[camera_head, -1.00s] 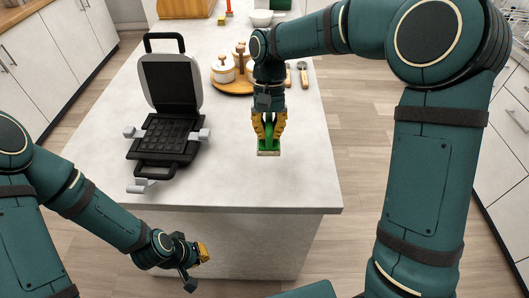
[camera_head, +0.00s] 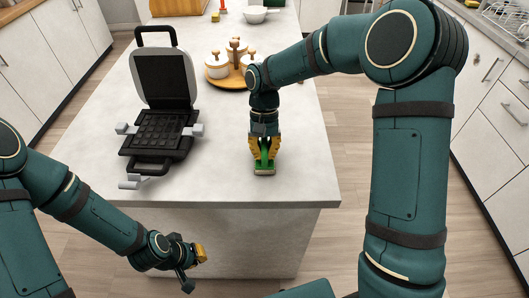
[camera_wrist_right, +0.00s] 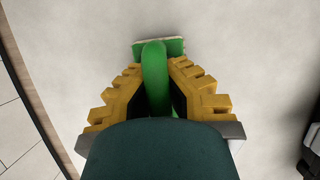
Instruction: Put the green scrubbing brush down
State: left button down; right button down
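The green scrubbing brush (camera_head: 264,168) is at the near part of the white counter, right of the waffle maker. My right gripper (camera_head: 263,150) points down and its yellow fingers are closed on the brush's green handle. In the right wrist view, the handle (camera_wrist_right: 154,75) stands between the dark finger pads of the gripper (camera_wrist_right: 163,85), with the green head (camera_wrist_right: 174,46) beyond over the pale counter. The brush is at or close to the countertop; I cannot tell whether it touches. My left gripper (camera_head: 202,254) is low in front of the counter, seen side-on.
An open black and grey waffle maker (camera_head: 160,105) stands on the counter (camera_head: 225,192) at the left. A wooden tray (camera_head: 222,82) with white lidded jars is farther back, with a white bowl (camera_head: 254,15) behind. The counter around the brush is clear.

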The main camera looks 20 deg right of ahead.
jog(key=c, duration=1.1)
grip_release()
jog(key=shift+f, duration=0.1)
jog(key=shift+c, duration=0.2)
jog(key=p+v, duration=0.3)
jog(key=v, duration=0.9)
jog(key=shift+w, duration=0.1)
